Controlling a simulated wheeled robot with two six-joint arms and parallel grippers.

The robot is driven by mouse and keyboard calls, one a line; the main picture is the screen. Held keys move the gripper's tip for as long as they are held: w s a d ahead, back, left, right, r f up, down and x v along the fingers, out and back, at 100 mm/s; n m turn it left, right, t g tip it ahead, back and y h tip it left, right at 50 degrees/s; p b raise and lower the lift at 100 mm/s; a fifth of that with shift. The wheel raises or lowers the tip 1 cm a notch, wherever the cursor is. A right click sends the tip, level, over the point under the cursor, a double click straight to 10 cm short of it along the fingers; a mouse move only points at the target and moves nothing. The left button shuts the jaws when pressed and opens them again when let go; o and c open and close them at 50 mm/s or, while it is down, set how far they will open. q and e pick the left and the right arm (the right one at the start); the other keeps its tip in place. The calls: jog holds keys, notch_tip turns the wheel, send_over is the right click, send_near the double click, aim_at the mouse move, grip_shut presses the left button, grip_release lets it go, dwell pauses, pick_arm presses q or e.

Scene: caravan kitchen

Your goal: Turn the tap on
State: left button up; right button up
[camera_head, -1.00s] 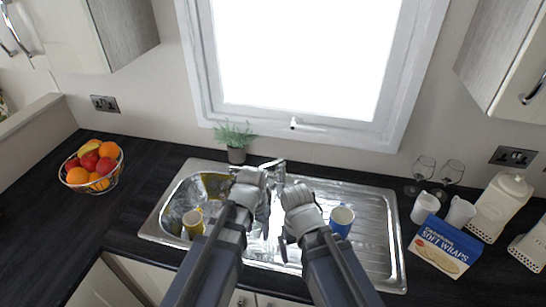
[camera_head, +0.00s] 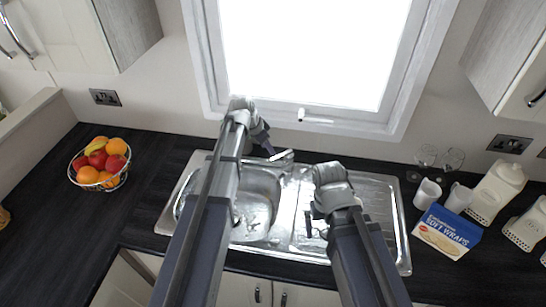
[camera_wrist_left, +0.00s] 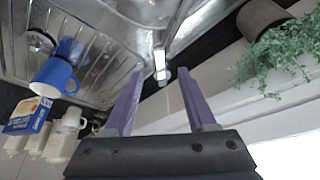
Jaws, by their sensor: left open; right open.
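The chrome tap (camera_head: 283,157) stands at the back edge of the steel sink (camera_head: 262,200). In the left wrist view a bright metal part of the tap (camera_wrist_left: 160,64) shows just beyond and between my fingertips, apart from them as far as I can tell. My left gripper (camera_head: 266,146) is open and empty, up behind the sink beside the tap; its two purple fingers (camera_wrist_left: 158,90) are spread in the wrist view. My right gripper (camera_head: 318,226) is open over the drainer side, with its fingers partly hidden by its own wrist.
A blue mug (camera_wrist_left: 55,77) stands on the drainer, and a potted plant (camera_wrist_left: 275,50) is close to my left gripper; my arms hide both in the head view. The window (camera_head: 305,50) is behind. A fruit basket (camera_head: 100,165) is left, a wraps box (camera_head: 446,232) right.

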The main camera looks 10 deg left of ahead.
aim_at(274, 158)
pick_arm(q)
jog(key=b+x, duration=0.5)
jog(key=x, duration=0.1)
jog(key=shift+w+d+f, duration=0.1)
jog(key=shift+f, duration=0.2)
grip_shut()
dwell(1.1)
jog(key=shift+r, duration=0.1)
